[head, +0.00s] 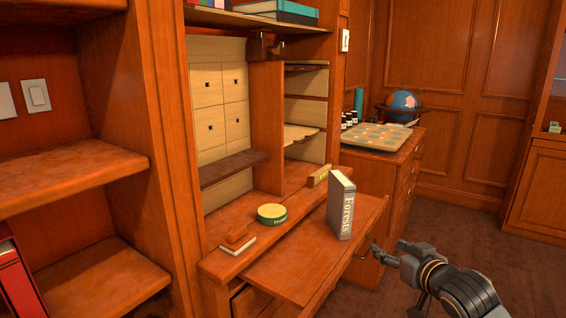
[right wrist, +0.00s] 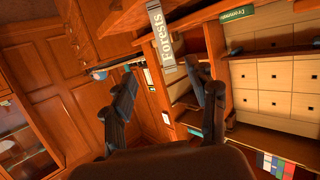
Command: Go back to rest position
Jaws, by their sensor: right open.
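My right gripper (head: 388,247) is at the lower right of the head view, beside the desk's pull-out leaf (head: 290,265). It is open, and nothing shows between its fingers in the right wrist view (right wrist: 163,75). A grey book titled "Forests" (head: 341,208) stands upright on the leaf, left of the gripper and apart from it in the head view. The book also shows in the right wrist view (right wrist: 160,38), beyond the fingers. My left gripper is in neither view.
A cabinet (head: 390,175) behind holds a patterned board (head: 376,136) and a globe (head: 402,103). Shelves (head: 70,175) stand at left. Dark floor (head: 460,235) is open at right.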

